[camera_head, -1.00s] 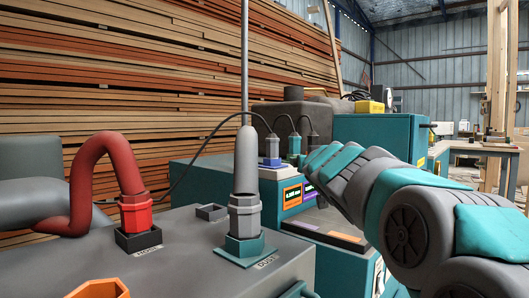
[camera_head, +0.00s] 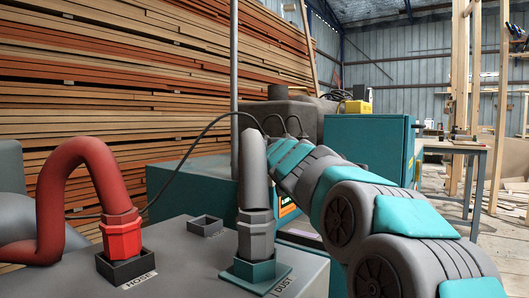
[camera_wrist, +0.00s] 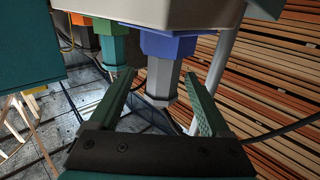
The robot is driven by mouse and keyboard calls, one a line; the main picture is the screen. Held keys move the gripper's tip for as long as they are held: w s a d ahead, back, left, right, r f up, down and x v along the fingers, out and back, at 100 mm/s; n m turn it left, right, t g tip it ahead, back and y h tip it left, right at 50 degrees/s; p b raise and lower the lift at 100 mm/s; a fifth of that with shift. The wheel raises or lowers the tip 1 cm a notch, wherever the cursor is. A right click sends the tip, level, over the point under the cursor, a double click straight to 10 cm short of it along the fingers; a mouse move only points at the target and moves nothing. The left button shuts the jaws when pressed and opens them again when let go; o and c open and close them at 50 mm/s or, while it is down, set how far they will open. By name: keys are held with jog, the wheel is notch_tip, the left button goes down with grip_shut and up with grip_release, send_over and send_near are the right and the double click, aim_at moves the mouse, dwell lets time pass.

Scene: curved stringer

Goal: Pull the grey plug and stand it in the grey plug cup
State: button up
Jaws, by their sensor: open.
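In the wrist view a grey hexagonal plug (camera_wrist: 162,82) points down in the picture from a blue socket (camera_wrist: 168,45). My gripper (camera_wrist: 159,76) is open, with one finger on each side of the plug's outline; I cannot tell whether the plug is within finger depth, and no contact shows. In the head view my arm and a large grey hose hide the plug and the gripper. A small empty grey square cup (camera_head: 206,226) sits on the grey deck; I cannot tell whether it is the plug cup.
The upright grey hose (camera_head: 256,195) stands in a teal socket labelled DUST, close to my arm. A red hose (camera_head: 85,165) sits in a dark socket labelled HOSE. A thin black cable (camera_head: 185,150) arcs behind. A teal cabinet (camera_head: 368,148) stands behind my arm.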

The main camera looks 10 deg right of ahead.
jog(key=w, duration=0.1)
jog(key=w+p, duration=0.1)
jog(key=w, duration=0.1)
jog(key=shift+w+a+r, duration=0.15)
jog(key=shift+a+r, duration=0.05)
jog(key=shift+w+f+p, duration=0.1)
jog(key=shift+w+p, duration=0.4)
jog(key=shift+w, duration=0.2)
jog(key=shift+c, duration=0.3)
grip_shut()
